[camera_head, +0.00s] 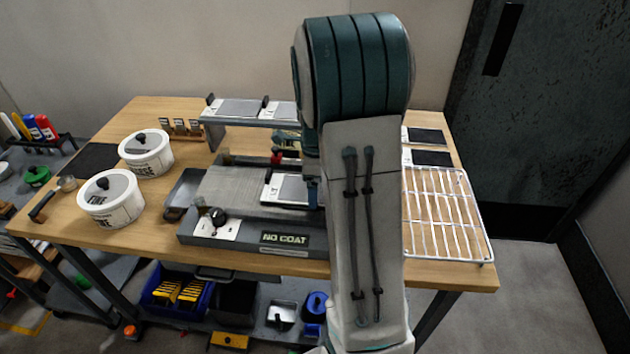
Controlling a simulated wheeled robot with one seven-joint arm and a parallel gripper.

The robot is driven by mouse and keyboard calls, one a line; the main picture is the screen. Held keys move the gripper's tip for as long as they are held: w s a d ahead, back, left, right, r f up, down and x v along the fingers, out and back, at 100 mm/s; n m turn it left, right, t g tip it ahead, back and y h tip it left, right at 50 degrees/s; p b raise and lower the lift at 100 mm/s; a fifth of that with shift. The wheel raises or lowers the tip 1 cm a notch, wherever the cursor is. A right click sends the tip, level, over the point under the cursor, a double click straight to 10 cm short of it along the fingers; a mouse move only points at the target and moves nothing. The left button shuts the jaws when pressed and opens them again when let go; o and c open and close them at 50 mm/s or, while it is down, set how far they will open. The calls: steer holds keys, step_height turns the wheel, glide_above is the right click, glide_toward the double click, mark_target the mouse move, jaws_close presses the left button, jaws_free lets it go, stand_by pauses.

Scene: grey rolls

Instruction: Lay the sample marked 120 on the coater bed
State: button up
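The coater bed (225,190) is a flat grey plate on the dark machine labelled NO COAT, at the middle of the table. A white-edged grey sample (290,188) shows over the bed's right part, partly hidden by my arm; whether it touches the bed I cannot tell. Its number is not readable. My gripper (312,190) is mostly hidden behind my arm; only a dark blue part shows at the sample's right edge. I cannot see whether its fingers are open or shut on the sample.
A raised rack (240,108) with grey samples stands behind the bed. Two lidded white tubs (111,198) (146,154) stand at left. A wire rack (440,215) lies at right, with dark panels (427,136) behind it. A dark cabinet (545,110) stands beyond.

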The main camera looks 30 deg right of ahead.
steer(key=shift+f, duration=0.15)
stand_by(0.4)
steer(key=o, duration=0.7)
steer(key=shift+o, duration=0.2)
step_height(320, 180, up, 14)
steer(key=shift+p, duration=0.4)
steer(key=s+a+n+t+p, duration=0.1)
steer(key=s+a+n, duration=0.6)
steer(key=n, duration=0.5)
steer(key=s+a+n+t+p, duration=0.1)
steer(key=s+a+n, duration=0.6)
steer(key=s+n, duration=0.4)
steer(key=shift+s+n+t, duration=0.3)
steer(key=shift+n+t, duration=0.1)
steer(key=shift+n, duration=0.4)
